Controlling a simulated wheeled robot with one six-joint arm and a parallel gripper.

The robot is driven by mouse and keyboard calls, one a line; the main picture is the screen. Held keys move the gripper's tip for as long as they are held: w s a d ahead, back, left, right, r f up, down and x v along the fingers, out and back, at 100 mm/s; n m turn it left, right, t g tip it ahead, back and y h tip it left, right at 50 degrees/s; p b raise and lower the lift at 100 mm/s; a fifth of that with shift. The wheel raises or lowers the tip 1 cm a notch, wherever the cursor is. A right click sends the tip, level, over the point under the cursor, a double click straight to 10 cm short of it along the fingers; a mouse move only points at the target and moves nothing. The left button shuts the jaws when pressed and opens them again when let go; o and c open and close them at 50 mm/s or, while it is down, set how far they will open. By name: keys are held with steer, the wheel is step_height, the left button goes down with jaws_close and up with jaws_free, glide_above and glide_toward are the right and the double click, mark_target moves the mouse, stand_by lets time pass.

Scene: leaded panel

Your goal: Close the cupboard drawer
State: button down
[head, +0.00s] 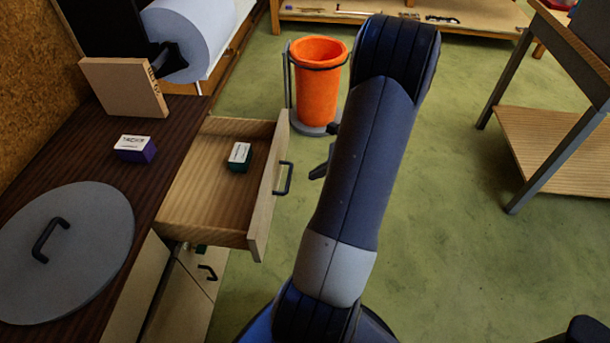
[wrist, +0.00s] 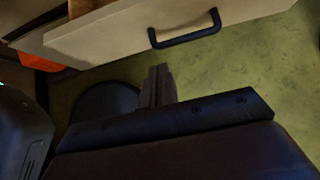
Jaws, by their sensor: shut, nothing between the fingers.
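The cupboard drawer (head: 213,182) stands pulled out from the cupboard in the head view, with its dark handle (head: 283,178) on the pale front panel (head: 268,190). A small dark green box with a white top (head: 239,157) lies inside it. In the wrist view the drawer front (wrist: 110,35) and its handle (wrist: 186,30) show at the top. My gripper (wrist: 158,82) is shut and empty, below the drawer front in that picture and apart from the handle. In the head view my gripper (head: 322,170) is mostly hidden behind my arm, just right of the handle.
On the dark cupboard top (head: 120,185) are a purple box (head: 135,148), a round grey lid (head: 62,250) and a wooden block (head: 122,87). An orange bin (head: 318,85) stands beyond the drawer. A wooden table (head: 560,140) is at right. Green floor between is clear.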

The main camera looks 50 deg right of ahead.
mark_target(273, 188)
steer(key=x, duration=0.3)
steer(key=r+x, duration=0.1)
steer(key=x, duration=0.3)
steer(key=w+a+x, duration=0.1)
steer(key=x, duration=0.2)
steer(key=shift+w+a+r, duration=0.1)
steer(key=shift+w, duration=0.05)
steer(key=shift+w+a, duration=0.3)
steer(key=shift+w, duration=0.2)
steer(key=w+a, duration=0.5)
steer(key=w, duration=0.2)
steer(key=w+a+b, duration=0.1)
steer(key=w+a, duration=0.4)
steer(key=w, duration=0.2)
steer(key=w+a+b, duration=0.1)
steer(key=w+a, duration=0.5)
steer(key=w, duration=0.1)
steer(key=shift+w, duration=0.35)
steer(key=shift+w+r, duration=0.1)
steer(key=shift+w, duration=0.1)
steer(key=shift+w+a+r, duration=0.1)
